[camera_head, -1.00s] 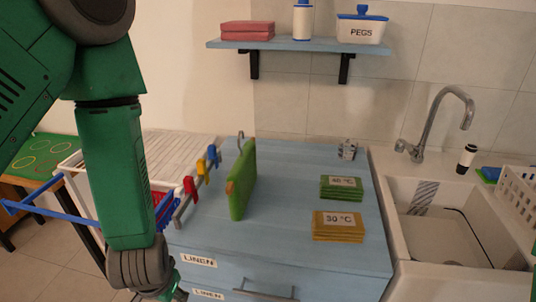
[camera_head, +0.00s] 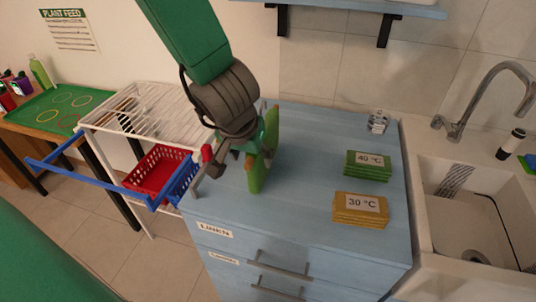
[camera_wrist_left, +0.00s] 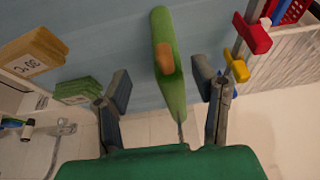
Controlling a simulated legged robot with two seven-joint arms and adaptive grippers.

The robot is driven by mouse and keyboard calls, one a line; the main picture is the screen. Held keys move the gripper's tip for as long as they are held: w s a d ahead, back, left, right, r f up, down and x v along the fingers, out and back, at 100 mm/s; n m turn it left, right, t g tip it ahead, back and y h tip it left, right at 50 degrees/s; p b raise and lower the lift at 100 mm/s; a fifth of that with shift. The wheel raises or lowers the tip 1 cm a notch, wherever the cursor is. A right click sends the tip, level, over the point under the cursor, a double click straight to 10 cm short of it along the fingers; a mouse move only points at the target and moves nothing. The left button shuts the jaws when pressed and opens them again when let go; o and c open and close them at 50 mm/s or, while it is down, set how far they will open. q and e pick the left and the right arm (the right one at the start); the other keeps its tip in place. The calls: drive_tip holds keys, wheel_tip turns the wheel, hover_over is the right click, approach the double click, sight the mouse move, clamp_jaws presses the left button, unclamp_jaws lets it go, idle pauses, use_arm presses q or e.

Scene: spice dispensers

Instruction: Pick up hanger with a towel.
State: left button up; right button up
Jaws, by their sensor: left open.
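A green towel (camera_head: 256,174) hangs over a hanger, standing upright on the blue cabinet top near its left side. In the left wrist view the towel (camera_wrist_left: 164,38) shows edge-on with an orange-brown patch (camera_wrist_left: 165,59), and the thin metal hook of the hanger (camera_wrist_left: 181,130) points toward my palm. My left gripper (camera_head: 262,143) is at the towel in the head view, partly covering it. In the wrist view my left gripper (camera_wrist_left: 163,85) is open, with one finger on each side of the towel and visible gaps. My right gripper is not in view.
Green 40 °C cloths (camera_head: 368,166) and yellow 30 °C cloths (camera_head: 360,209) lie stacked to the right on the cabinet (camera_head: 310,140). A rail with coloured pegs, partly hidden, is left of the towel. A white rack (camera_head: 150,112) and red basket (camera_head: 157,170) stand left; a sink (camera_head: 455,230) is right.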

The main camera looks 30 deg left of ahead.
sight(254, 165)
use_arm(q)
drive_tip(key=shift+w+a+f, duration=0.15)
drive_tip(key=shift+a+f, duration=0.4)
drive_tip(key=shift+f, duration=0.1)
drive_tip(key=x, duration=0.1)
drive_tip(key=b+x, duration=0.1)
drive_tip(key=x, duration=0.1)
drive_tip(key=b+x, duration=0.1)
drive_tip(key=shift+d+f, duration=0.2)
drive_tip(key=shift+d, duration=0.15)
drive_tip(key=c, duration=1)
drive_tip(key=shift+a, duration=0.3)
clamp_jaws()
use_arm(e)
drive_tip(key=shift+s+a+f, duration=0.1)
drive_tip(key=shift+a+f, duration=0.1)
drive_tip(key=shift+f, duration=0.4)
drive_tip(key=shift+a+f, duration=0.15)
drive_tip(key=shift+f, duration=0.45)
